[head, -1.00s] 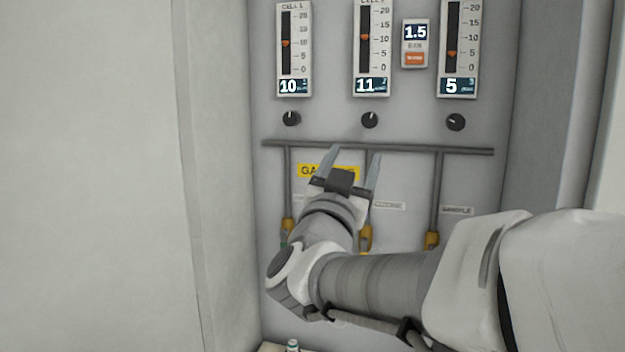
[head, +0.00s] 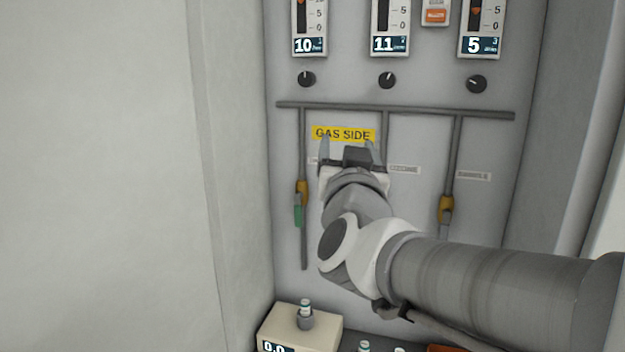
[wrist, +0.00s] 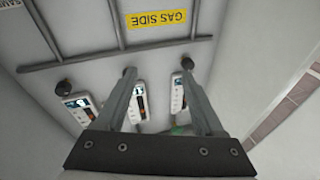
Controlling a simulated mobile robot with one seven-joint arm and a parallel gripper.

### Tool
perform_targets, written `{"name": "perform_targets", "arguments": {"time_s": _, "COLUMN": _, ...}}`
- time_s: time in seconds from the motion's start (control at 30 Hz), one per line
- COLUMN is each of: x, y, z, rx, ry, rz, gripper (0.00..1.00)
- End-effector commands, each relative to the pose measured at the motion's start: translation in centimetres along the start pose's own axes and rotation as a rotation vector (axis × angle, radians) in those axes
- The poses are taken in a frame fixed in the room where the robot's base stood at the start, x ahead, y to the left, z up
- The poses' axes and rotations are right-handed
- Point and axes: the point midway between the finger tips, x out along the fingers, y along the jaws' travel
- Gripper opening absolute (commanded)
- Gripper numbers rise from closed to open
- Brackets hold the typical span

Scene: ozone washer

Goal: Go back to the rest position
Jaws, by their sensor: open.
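My gripper (head: 347,146) is in the middle of the head view, in front of the grey panel and just below the yellow GAS SIDE label (head: 343,134). Its two fingers are apart with nothing between them. In the wrist view my gripper (wrist: 158,85) also shows spread, empty fingers. The panel, seen upside down there, lies beyond the fingertips, with the GAS SIDE label (wrist: 156,18) near the top. My forearm runs off to the lower right and hides part of the panel's pipes.
Flowmeters reading 10 (head: 309,45), 11 (head: 390,44) and 5 (head: 480,45) hang above black knobs (head: 387,80). A beige unit (head: 324,326) holding a vial (head: 305,310) stands low. A plain wall (head: 100,180) fills the left.

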Motion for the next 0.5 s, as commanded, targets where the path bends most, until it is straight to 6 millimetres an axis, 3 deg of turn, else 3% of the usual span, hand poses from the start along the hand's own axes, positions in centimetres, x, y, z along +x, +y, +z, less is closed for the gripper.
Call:
{"name": "perform_targets", "arguments": {"time_s": 0.27, "x": -4.3, "y": 0.4, "z": 5.7, "rx": -0.031, "ry": -0.350, "rz": -0.170, "gripper": 0.70}}
{"name": "perform_targets", "arguments": {"time_s": 0.5, "x": -11.1, "y": 3.5, "z": 11.6, "rx": -0.081, "ry": -0.709, "rz": -0.185, "gripper": 0.70}}
